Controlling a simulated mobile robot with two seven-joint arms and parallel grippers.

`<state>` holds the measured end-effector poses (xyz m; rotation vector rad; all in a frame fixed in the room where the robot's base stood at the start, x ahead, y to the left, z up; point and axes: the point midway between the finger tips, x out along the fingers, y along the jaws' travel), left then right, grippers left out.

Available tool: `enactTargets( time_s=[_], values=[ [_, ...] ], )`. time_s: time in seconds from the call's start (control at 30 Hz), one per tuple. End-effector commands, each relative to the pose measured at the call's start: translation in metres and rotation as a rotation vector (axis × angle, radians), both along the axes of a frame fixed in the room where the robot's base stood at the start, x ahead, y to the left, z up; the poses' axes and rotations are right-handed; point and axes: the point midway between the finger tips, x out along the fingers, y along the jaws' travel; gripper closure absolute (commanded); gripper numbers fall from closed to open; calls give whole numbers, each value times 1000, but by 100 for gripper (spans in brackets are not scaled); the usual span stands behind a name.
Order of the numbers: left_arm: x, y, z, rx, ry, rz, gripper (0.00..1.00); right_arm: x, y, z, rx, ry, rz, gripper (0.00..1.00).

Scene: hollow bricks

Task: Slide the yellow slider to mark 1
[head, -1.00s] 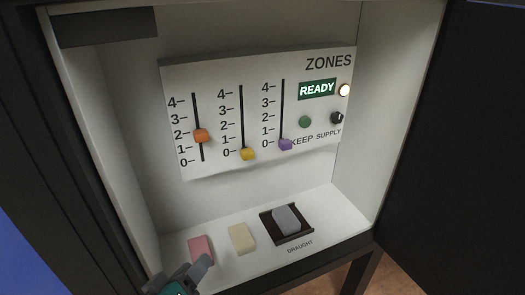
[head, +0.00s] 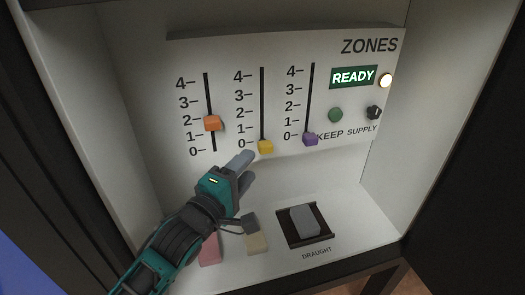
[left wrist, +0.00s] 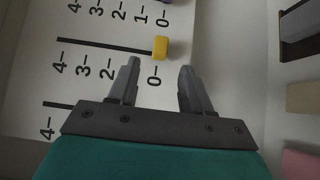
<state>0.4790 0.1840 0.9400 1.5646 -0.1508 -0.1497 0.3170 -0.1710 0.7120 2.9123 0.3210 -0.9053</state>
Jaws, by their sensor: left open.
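The yellow slider (head: 265,147) sits at the bottom of the middle slot on the white ZONES panel (head: 300,60), level with mark 0. Mark 1 is just above it on the scale. My left gripper (head: 250,190) is open and empty, below and left of the yellow slider in the head view. In the left wrist view the yellow slider (left wrist: 160,47) lies just ahead of the gap between the two fingertips (left wrist: 160,68), not between them. My right gripper is not in view.
The orange slider (head: 212,123) stands near mark 2 on the left slot. The purple slider (head: 310,139) is near 0 on the right slot. A READY sign (head: 353,77) is lit.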

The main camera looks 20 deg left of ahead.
Motion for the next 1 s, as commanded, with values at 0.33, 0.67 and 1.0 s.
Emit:
enactTargets(
  time_s=[0.33, 0.67, 1.0],
  values=[
    [55, -11, 0, 2, -1, 0, 51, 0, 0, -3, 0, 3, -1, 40],
    [72, -14, -1, 1, 2, 0, 51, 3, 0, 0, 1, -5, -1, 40],
    [72, -14, -1, 1, 1, 0, 64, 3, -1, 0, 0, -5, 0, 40]
  ],
)
